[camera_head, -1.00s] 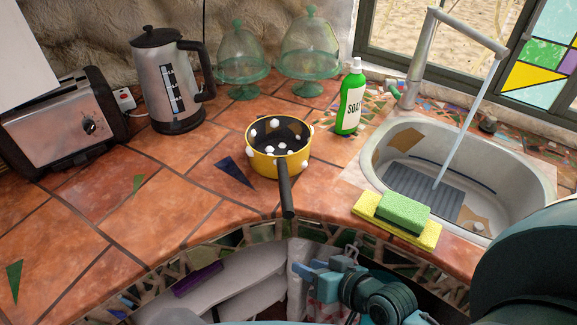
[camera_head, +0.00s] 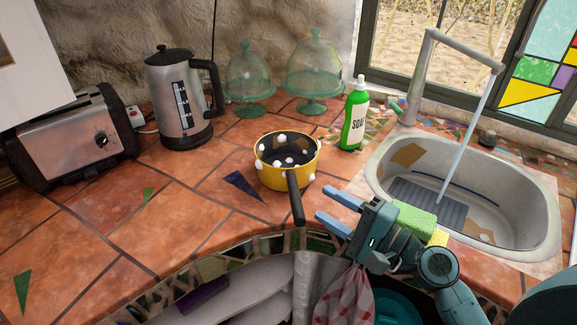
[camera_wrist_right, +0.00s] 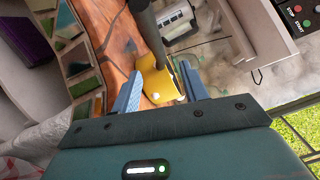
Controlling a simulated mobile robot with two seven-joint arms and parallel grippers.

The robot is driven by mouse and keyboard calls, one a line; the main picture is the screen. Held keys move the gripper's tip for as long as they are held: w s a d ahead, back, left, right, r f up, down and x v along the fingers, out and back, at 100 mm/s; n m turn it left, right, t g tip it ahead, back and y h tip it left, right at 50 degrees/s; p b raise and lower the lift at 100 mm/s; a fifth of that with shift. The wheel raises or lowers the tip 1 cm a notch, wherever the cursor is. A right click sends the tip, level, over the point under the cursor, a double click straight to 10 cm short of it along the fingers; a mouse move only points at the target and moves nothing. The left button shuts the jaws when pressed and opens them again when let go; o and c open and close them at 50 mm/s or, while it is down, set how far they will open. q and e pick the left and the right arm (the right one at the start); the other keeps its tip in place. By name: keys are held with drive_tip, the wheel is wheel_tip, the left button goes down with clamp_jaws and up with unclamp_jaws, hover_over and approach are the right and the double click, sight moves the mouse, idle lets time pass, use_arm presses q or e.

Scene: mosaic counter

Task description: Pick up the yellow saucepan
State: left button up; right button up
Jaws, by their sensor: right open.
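The yellow saucepan (camera_head: 285,172) with white knobs stands upright on the tiled counter. Its dark handle (camera_head: 296,203) points toward the counter's front edge. In the right wrist view the yellow pan side (camera_wrist_right: 157,84) and dark handle (camera_wrist_right: 147,33) show beyond the fingers. My right gripper (camera_head: 335,209) is open and empty, just right of the handle near the front edge, with its fingers pointing left toward it. In the right wrist view the blue fingers (camera_wrist_right: 161,84) are spread apart. My left gripper is out of view.
A sponge (camera_head: 414,219) lies right behind my right gripper, beside the sink (camera_head: 530,205) with running water. A green soap bottle (camera_head: 354,118), glass domes (camera_head: 313,72), a kettle (camera_head: 180,97) and a toaster (camera_head: 75,140) stand farther back. The counter left of the pan is clear.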

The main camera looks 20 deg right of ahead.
sight(294, 183)
drive_tip(key=p+x, duration=0.2)
drive_tip(key=x, duration=0.6)
drive_tip(key=shift+a+r+p, duration=0.1)
drive_tip(key=shift+a+p, duration=0.15)
drive_tip(key=shift+p, duration=0.15)
drive_tip(key=shift+w+a, duration=0.15)
drive_tip(key=shift+w, duration=0.05)
drive_tip(key=shift+c, duration=0.2)
clamp_jaws()
drive_tip(key=shift+r, duration=0.1)
